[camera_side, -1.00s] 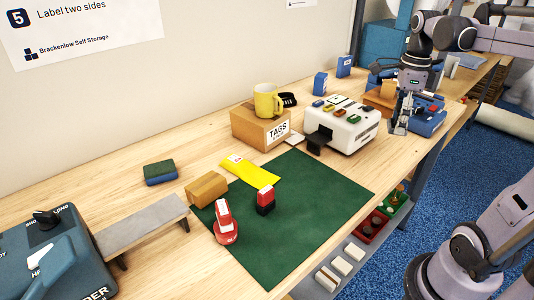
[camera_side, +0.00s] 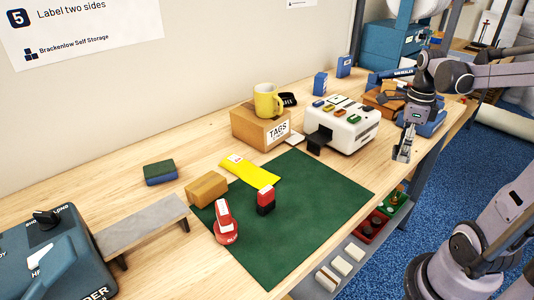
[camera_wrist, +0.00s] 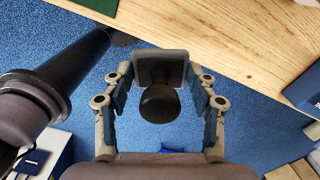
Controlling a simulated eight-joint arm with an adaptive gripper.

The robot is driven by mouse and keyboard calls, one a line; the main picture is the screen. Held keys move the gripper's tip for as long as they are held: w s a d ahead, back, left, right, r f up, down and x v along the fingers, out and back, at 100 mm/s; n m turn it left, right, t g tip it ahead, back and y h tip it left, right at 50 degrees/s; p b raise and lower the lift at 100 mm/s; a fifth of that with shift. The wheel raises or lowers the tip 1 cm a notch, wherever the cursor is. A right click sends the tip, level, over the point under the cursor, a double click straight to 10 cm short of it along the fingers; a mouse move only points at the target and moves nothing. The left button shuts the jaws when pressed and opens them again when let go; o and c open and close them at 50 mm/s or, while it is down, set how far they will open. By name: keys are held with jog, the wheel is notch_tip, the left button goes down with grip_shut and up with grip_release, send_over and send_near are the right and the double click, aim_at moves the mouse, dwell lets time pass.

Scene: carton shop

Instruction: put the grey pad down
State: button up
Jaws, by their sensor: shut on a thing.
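The grey pad (camera_wrist: 147,55) shows in the wrist view as a squarish grey plate with a dark round knob towards the camera. It lies between the fingertips of my gripper (camera_wrist: 159,82), which is shut on it. In the side view my gripper (camera_side: 402,150) points down by the table's front right edge, right of the white machine. The pad is too small there to tell from the fingers. The wrist view shows blue floor around the pad and the wooden table edge behind it.
The green mat (camera_side: 320,200) carries a red-and-white tool (camera_side: 224,220) and a red-and-black block (camera_side: 265,200). The white machine (camera_side: 345,128) stands left of my gripper. A blue box (camera_side: 432,124) is just behind it.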

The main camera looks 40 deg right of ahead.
send_over(364, 176)
notch_tip(364, 176, down, 5)
jog(key=shift+r, duration=0.15)
jog(key=shift+w+f, duration=0.1)
jog(key=shift+f, duration=1.95)
jog(key=shift+f, duration=0.1)
jog(key=o, duration=1.2)
notch_tip(364, 176, up, 12)
jog(key=a+n+t, duration=0.2)
jog(key=a+n, duration=0.4)
jog(key=n, duration=0.4)
jog(key=a+f+n+t, duration=0.1)
jog(key=a+n+t, duration=0.1)
jog(key=a+n, duration=0.4)
jog(key=s+a+f+n+t, duration=0.1)
jog(key=a+n+t, duration=0.2)
jog(key=a+n, duration=0.4)
jog(key=shift+s+f+n, duration=0.1)
jog(key=shift+f+n, duration=0.05)
jog(key=shift+n, duration=1.95)
jog(key=shift+f+n, duration=0.1)
jog(key=shift+n, duration=2)
